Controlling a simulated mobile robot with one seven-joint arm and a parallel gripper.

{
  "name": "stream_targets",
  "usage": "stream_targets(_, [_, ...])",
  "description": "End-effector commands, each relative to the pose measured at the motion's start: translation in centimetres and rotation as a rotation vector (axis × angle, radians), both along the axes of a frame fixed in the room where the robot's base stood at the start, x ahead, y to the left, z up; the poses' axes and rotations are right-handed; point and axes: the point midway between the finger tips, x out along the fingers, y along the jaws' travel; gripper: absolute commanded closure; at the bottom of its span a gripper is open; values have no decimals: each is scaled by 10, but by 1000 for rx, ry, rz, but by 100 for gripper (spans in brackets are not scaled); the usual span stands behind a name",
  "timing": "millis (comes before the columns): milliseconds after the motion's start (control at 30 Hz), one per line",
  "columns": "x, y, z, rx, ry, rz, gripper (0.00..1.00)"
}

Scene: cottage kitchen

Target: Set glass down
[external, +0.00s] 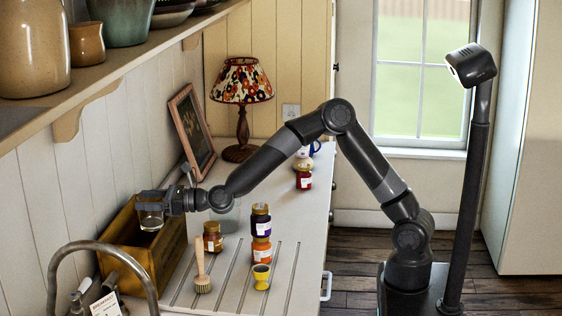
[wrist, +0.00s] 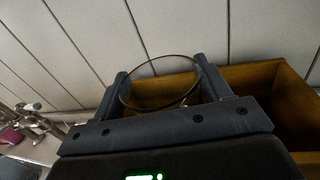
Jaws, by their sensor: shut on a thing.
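My gripper (external: 152,203) is shut on a clear glass (external: 151,220), close to the panelled wall. In the wrist view the round rim of the glass (wrist: 160,107) shows between the two fingers (wrist: 160,85), with the box (wrist: 285,105) behind and to the right. The bottom of the glass is not clear in either view.
A curved tap (external: 105,247) rises close in front of the box. A shelf (external: 120,65) with pots runs above; a lamp (external: 242,95) stands behind.

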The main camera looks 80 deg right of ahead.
Motion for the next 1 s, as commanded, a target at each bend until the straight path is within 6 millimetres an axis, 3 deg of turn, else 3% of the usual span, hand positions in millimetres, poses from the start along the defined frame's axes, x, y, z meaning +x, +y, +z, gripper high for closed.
stream_targets(200, [-1,2,-32,-1,5,4,65])
stream_targets(433, [-1,1,-36,1,1,3,65])
stream_targets(467, [-1,1,-36,1,3,3,28])
stream_targets(700, [-1,1,-36,0,2,3,8])
stream_targets(1000, [-3,0,-36,0,2,2,8])
